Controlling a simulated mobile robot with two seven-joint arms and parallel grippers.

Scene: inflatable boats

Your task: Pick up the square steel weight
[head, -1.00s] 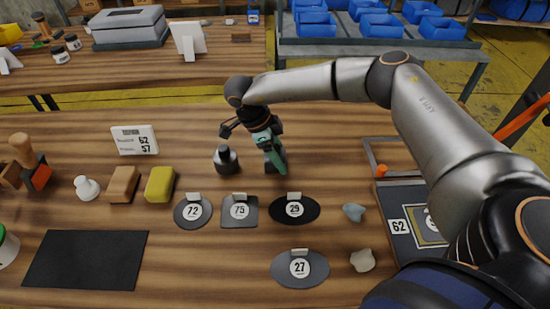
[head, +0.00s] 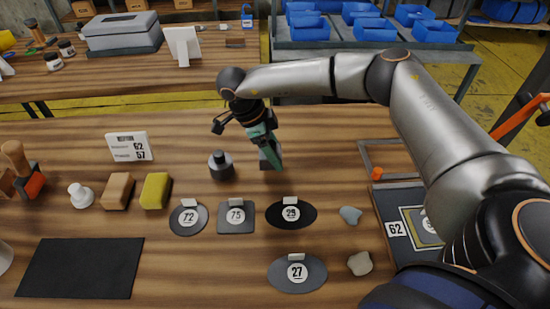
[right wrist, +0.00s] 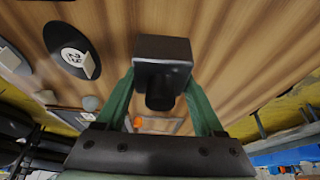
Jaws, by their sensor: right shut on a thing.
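The square steel weight (right wrist: 163,62) is a dark block with a round knob. In the right wrist view it sits between the green fingers of my right gripper (right wrist: 166,100), which are shut on it. In the head view my right gripper (head: 268,150) points down over the wooden table, and the weight (head: 265,159) is partly hidden behind a finger. It appears slightly above the table, though the gap is hard to judge. A round dark weight with a knob (head: 221,166) stands just left of it. My left gripper is not in view.
Flat dark discs and a square plate (head: 236,217) with number tags lie in front. A yellow block (head: 156,191), a brown block (head: 118,191) and a black mat (head: 80,267) are at left. A display (head: 130,146) stands behind them. Two stones (head: 360,263) lie at right.

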